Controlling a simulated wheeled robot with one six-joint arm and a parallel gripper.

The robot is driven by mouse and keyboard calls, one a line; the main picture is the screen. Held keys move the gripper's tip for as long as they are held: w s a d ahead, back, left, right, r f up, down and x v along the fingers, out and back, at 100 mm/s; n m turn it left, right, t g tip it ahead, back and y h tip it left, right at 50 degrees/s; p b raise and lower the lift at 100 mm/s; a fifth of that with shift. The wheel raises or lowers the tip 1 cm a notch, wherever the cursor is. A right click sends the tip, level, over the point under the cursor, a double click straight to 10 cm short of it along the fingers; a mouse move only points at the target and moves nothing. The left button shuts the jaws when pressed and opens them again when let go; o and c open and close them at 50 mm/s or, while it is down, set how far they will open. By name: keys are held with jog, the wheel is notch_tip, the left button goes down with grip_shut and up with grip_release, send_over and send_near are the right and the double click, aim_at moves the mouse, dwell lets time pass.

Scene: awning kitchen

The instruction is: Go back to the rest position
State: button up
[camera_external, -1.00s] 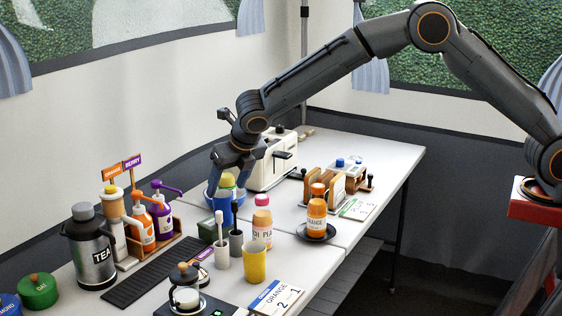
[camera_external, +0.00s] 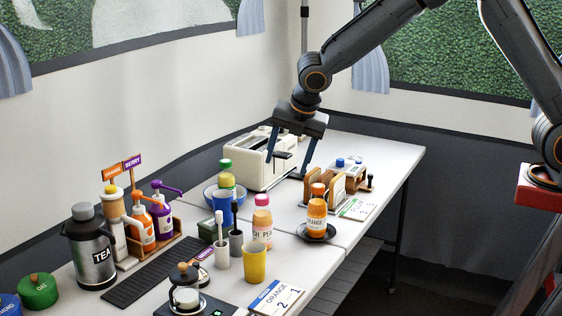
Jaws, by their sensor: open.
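My gripper (camera_external: 289,168) is open and empty, with its two fingers pointing down. It hangs in front of the white toaster (camera_external: 250,162), between it and the wooden toast rack (camera_external: 322,186). Whether it touches either cannot be told. My arm rises from the gripper to the upper right and comes down to its base at the right edge.
An orange jar (camera_external: 317,222) stands on a dark saucer (camera_external: 316,238). A peach bottle (camera_external: 262,218), yellow cup (camera_external: 255,262), tea flask (camera_external: 92,255) and syrup pump bottles (camera_external: 145,228) crowd the front and left. The table's right end (camera_external: 375,155) is clear.

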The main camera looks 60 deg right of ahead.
jog(key=s+d+r+m+p, duration=0.2)
jog(key=s+d+m, duration=0.2)
jog(key=s+m, duration=0.3)
jog(key=s+d+r+m+g+y+p, duration=0.1)
jog(key=s+m, duration=0.6)
jog(key=s, duration=0.7)
jog(key=s+d+r+m+p, duration=0.2)
jog(key=s+d+m+p, duration=0.2)
jog(key=s, duration=0.7)
jog(key=d+m, duration=0.2)
jog(key=m, duration=0.1)
jog(key=shift+d+r+m+g+y+p, duration=0.3)
jog(key=shift+d+r+m, duration=0.1)
jog(key=shift+o, duration=0.4)
